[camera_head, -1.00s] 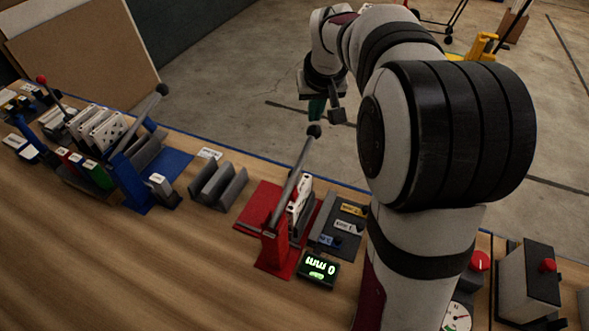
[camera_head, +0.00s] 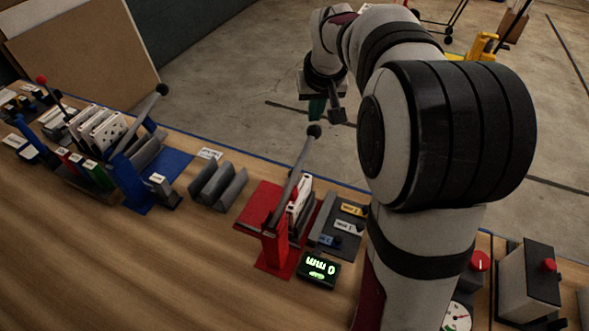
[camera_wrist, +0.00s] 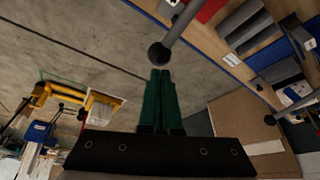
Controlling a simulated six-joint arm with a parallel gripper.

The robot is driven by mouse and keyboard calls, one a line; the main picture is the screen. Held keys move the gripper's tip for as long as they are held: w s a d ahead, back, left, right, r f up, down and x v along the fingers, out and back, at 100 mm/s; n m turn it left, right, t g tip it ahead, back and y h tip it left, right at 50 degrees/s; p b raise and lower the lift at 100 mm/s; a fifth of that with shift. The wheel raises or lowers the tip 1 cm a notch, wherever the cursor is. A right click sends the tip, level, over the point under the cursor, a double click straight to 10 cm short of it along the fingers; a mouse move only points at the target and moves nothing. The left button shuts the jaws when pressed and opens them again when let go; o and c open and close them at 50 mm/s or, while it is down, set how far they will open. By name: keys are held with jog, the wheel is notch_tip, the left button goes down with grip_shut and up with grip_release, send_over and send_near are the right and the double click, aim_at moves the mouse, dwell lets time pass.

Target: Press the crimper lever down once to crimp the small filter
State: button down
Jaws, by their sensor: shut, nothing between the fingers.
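The red crimper (camera_head: 275,246) stands on a red base on the bench, just left of my arm in the head view. Its grey lever (camera_head: 293,180) is raised and tilted, with a black ball knob (camera_head: 315,131) at the top. A white small filter (camera_head: 300,197) stands upright in the crimper beside the lever. My gripper (camera_head: 317,108) has green fingers and is beyond the knob in the head view. In the wrist view my gripper (camera_wrist: 161,75) is shut and empty, its fingertips close to the knob (camera_wrist: 159,54). I cannot tell whether they touch.
A blue crimper (camera_head: 128,178) with a raised lever stands to the left, beside several white filters (camera_head: 103,130). A grey holder (camera_head: 217,187) sits between the crimpers. A lit display (camera_head: 319,270) is at the red base's front right. The front bench area is clear.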

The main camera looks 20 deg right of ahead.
aim_at(315, 130)
jog(key=shift+f, duration=0.1)
jog(key=shift+w+d+f, duration=0.1)
jog(key=shift+f, duration=2.85)
jog(key=shift+r, duration=0.1)
notch_tip(315, 130, up, 10)
